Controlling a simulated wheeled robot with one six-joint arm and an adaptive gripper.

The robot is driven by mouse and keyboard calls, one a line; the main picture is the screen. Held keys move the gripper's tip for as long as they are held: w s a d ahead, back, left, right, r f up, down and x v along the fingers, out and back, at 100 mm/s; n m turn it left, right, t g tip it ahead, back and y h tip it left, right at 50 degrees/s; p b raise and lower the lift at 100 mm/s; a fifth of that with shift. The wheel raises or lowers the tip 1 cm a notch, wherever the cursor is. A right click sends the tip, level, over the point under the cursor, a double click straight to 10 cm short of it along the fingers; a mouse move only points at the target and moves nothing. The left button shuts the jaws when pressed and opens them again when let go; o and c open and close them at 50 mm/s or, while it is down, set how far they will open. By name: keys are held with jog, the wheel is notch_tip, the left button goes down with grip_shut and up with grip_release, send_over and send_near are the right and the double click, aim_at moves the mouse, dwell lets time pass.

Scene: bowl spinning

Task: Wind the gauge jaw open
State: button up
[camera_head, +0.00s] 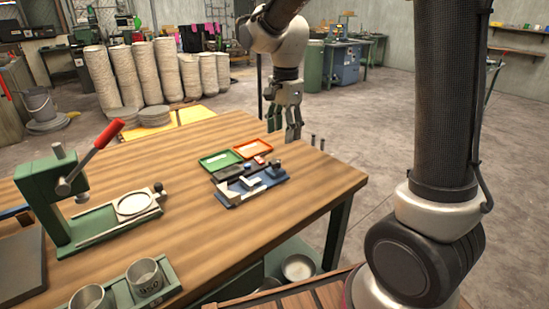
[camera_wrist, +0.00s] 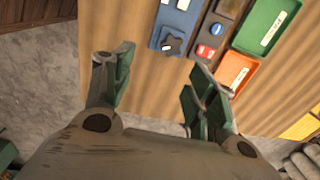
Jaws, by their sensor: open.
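The gauge (camera_head: 250,185), a low fixture with a blue base and pale metal blocks, lies on the wooden table near its far right edge. A dark star-shaped knob (camera_wrist: 172,42) sits at one end of the blue base (camera_wrist: 178,18) in the wrist view. My gripper (camera_head: 292,130) hangs fingers-down beyond the gauge, up and right of it in the head view. In the wrist view my gripper (camera_wrist: 160,68) is open and empty, with the knob ahead of the gap between its fingers and apart from them. The jaw's opening is too small to judge.
A green tray (camera_head: 220,160) and an orange tray (camera_head: 251,148) lie behind the gauge. A green lever press (camera_head: 60,195) with a red handle stands at the left. Metal cups (camera_head: 145,278) stand at the front. Bare tabletop (camera_head: 190,225) lies between.

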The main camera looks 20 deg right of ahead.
aim_at(276, 160)
jog(key=shift+w+a+f+m, duration=0.3)
jog(key=shift+w+a+f, duration=0.15)
jog(key=shift+f, duration=0.15)
jog(key=shift+w+a+f+m, duration=0.3)
jog(key=shift+a+f, duration=0.1)
jog(key=shift+f, duration=0.15)
notch_tip(276, 160, down, 6)
jog(key=shift+f, duration=0.75)
jog(key=c, duration=1)
